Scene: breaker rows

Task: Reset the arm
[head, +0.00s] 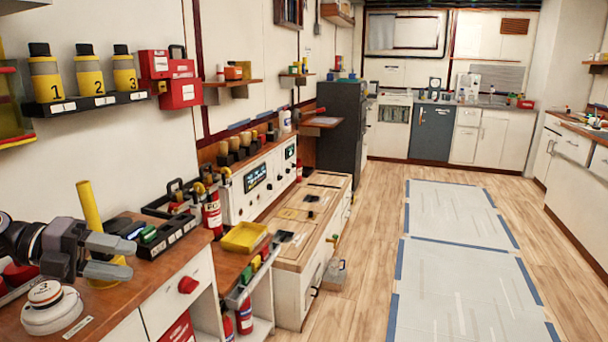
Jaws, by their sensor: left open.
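My left gripper (122,257) comes in from the left edge, low in the head view. Its two grey fingers are apart and point right, with nothing seen between them. It is over the wooden counter, next to a yellow upright cylinder (90,207) that stands behind it. A round white device (50,306) with a cap marked 3 sits on the counter below and left of the gripper. My right gripper is not in view.
A black organiser (165,240) stands right of the gripper. A shelf (88,103) with numbered yellow canisters hangs above. A yellow tray (244,237) and a red fire extinguisher (212,213) are farther right. The wooden floor and grey mats (455,285) are clear.

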